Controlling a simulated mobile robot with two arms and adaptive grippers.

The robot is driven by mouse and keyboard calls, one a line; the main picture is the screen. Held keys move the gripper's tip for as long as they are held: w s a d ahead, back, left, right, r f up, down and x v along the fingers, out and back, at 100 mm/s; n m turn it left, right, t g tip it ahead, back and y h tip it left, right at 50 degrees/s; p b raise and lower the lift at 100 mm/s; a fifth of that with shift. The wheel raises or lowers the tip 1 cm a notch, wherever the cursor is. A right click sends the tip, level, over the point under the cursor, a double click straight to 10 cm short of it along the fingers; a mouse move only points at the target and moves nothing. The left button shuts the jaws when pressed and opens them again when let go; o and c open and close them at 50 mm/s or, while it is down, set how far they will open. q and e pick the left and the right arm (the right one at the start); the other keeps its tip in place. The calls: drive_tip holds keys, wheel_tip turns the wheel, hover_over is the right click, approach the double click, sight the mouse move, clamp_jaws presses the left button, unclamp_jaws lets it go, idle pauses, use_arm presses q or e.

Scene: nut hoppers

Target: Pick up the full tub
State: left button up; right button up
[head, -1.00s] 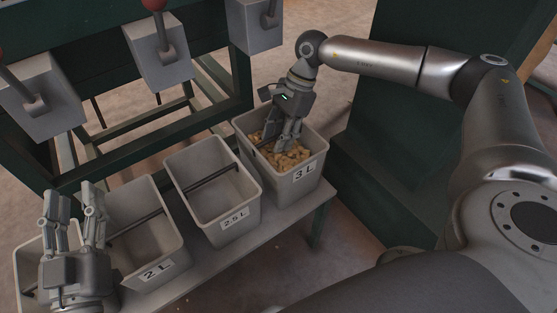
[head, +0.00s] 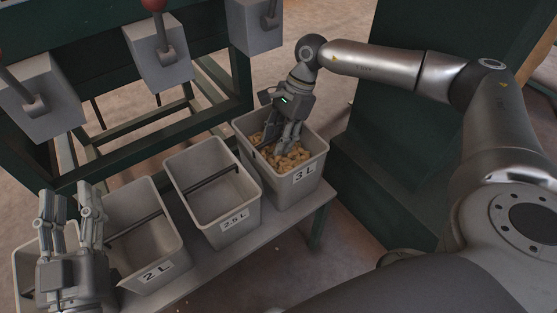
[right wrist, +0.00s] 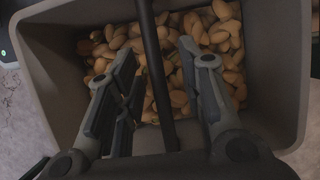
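The full tub is the grey one marked 3 L (head: 285,198), at the right end of the row in the head view, upright and holding tan nuts (head: 296,158). A dark bar (right wrist: 154,75) crosses its opening. My right gripper (head: 275,146) points down into this tub. In the right wrist view its fingers (right wrist: 157,56) are apart, one on each side of the bar, with gaps showing, above the nuts. My left gripper (head: 68,198) is open and empty, fingers up, in front of the leftmost tubs.
The empty 2.5 L tub (head: 239,231) stands just left of the full one, then the empty 2 L tub (head: 170,282) and a leftmost tub (head: 21,267), partly hidden. All stand on a low bench (head: 205,272). Hoppers with levers (head: 157,58) are behind; a dark green block (head: 385,175) is at right.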

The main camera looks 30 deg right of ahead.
drive_tip(key=shift+c, duration=0.3)
clamp_jaws()
idle(0.3)
drive_tip(key=shift+w+r, duration=0.15)
